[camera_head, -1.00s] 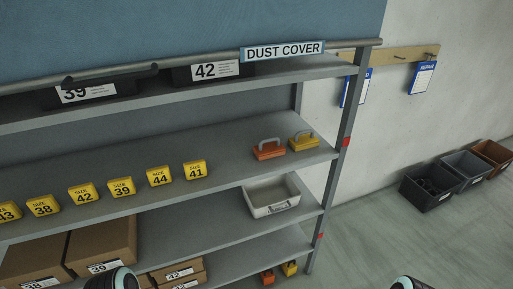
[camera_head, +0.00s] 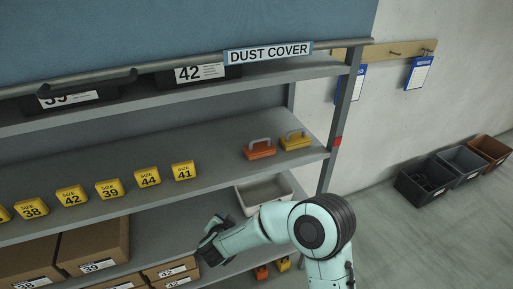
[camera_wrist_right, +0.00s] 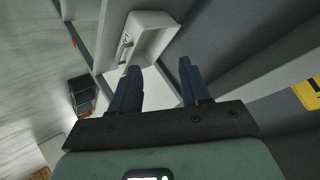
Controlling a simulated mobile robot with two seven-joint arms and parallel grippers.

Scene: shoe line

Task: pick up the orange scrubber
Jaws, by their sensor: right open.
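An orange scrubber (camera_head: 260,151) with a grey handle stands on the middle shelf, toward its right end, beside a yellow scrubber (camera_head: 295,142). Another orange block (camera_head: 262,273) shows low down on the bottom shelf, partly behind my arm. My right gripper (camera_head: 207,243) is below and left of the scrubber in the head view, in front of the lower shelf. Its two dark fingers are apart and empty in the right wrist view (camera_wrist_right: 160,68). That view does not show the orange scrubber. My left gripper is out of view.
A white bin (camera_head: 246,196) stands on the shelf below the scrubbers, partly hidden by my right arm. Yellow size blocks (camera_head: 147,177) line the middle shelf to the left. Shelf post (camera_head: 341,125) stands right. Cardboard boxes (camera_head: 92,245) sit lower left.

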